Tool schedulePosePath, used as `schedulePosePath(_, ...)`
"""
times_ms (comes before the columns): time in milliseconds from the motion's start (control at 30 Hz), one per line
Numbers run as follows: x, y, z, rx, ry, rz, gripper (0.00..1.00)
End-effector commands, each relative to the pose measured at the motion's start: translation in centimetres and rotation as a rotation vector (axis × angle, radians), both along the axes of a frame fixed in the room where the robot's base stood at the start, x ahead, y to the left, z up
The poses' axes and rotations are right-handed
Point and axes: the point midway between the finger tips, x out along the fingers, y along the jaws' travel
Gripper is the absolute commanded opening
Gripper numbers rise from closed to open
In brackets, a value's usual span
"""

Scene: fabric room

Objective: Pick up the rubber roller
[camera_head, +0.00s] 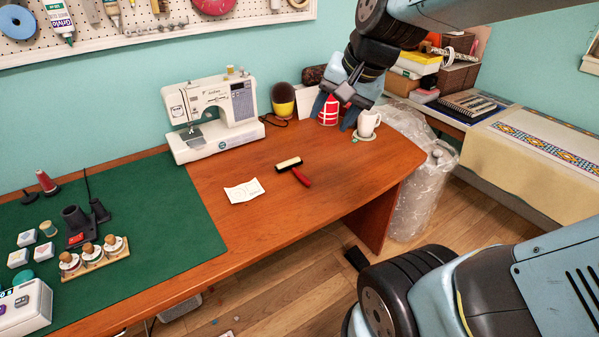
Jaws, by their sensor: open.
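The rubber roller (289,164) lies on the wooden table, with a pale roller head in a black frame and a red handle (301,177) pointing to the lower right. My gripper (335,115) hangs from the upper right over the back right part of the table. Its two blue-grey fingers are spread apart with nothing held between them. It is up and to the right of the roller, apart from it. A red and white object (328,110) shows between the fingers, behind them; I cannot tell how far.
A white sewing machine (212,117) stands left of the roller. A paper card (244,190) lies at lower left of it. A white mug (368,123) on a coaster stands at the right. A green mat (150,215) covers the left. Wood around the roller is clear.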

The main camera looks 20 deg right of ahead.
Motion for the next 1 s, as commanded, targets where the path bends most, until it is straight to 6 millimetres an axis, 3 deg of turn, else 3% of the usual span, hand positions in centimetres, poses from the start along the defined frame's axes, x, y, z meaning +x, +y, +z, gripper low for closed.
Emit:
schedulePosePath(467,12.1,0.9,-7.4,0.489,0.309,-0.787,0.54)
schedulePosePath(700,17.5,0.1,-12.9,0.64,0.423,-1.239,0.54)
schedulePosePath(1000,22.6,-2.3,-20.4,0.769,0.458,-1.8,0.54)
